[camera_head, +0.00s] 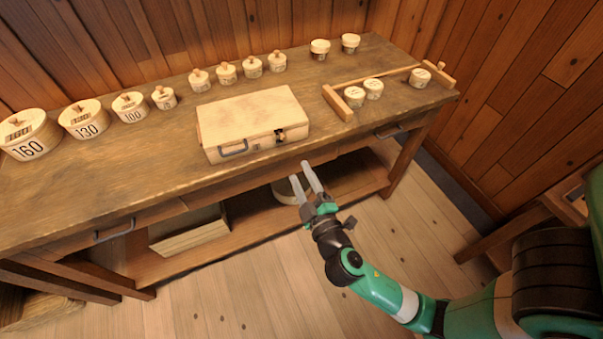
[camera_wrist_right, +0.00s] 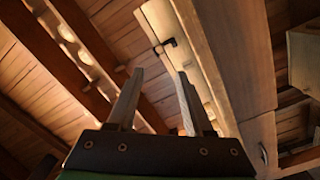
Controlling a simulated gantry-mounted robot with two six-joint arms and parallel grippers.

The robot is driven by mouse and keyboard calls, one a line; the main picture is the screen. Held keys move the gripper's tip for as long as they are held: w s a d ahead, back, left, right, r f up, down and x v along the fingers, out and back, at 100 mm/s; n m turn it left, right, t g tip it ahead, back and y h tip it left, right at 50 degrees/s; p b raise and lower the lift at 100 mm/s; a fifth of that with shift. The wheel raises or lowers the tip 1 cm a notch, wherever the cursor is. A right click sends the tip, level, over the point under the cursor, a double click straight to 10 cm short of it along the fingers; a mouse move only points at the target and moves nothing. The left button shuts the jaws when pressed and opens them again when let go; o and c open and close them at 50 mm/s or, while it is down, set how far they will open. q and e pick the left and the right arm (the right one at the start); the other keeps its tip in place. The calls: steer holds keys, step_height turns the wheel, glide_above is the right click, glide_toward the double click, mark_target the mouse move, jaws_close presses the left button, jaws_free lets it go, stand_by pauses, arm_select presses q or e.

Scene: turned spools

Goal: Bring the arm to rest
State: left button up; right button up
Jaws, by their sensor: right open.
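My right gripper (camera_head: 308,180) is open and empty in front of the workbench (camera_head: 160,170), with its fingers pointing up toward the bench's front edge. The right wrist view shows its two fingers (camera_wrist_right: 158,95) apart with nothing between them. My right arm comes in from the lower right in the head view. My left gripper does not show.
A closed pale case (camera_head: 255,115) lies mid-bench, just beyond the gripper. A wooden rail frame (camera_head: 385,80) with several round pieces stands right. The floor (camera_head: 280,290) in front is clear.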

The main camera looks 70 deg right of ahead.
steer(key=shift+w+d, duration=0.15)
stand_by(0.3)
steer(key=w+a+r+m+t+p, duration=0.2)
steer(key=w+r, duration=0.1)
steer(key=r, duration=0.7)
steer(key=w+a+r+m+t+p, duration=0.1)
steer(key=w+r, duration=0.2)
steer(key=r, duration=0.7)
steer(key=w+a+r+m+t+p, duration=0.2)
steer(key=w+r, duration=0.1)
steer(key=r, duration=0.7)
steer(key=s+a+r+n+t+y+p, duration=0.25)
steer(key=a+r+t+y, duration=0.4)
steer(key=r, duration=0.65)
steer(key=s+a+r+n+t+y+p, duration=0.1)
steer(key=s+a+r+n+t+y, duration=0.15)
steer(key=a+r+y, duration=0.85)
steer(key=d+r+m+h+p, duration=0.1)
steer(key=d+r+h+p, duration=0.1)
steer(key=r+p, duration=3.4)
steer(key=shift+d+r+t+h, duration=0.35)
steer(key=shift+d+r, duration=0.35)
steer(key=shift+r, duration=0.15)
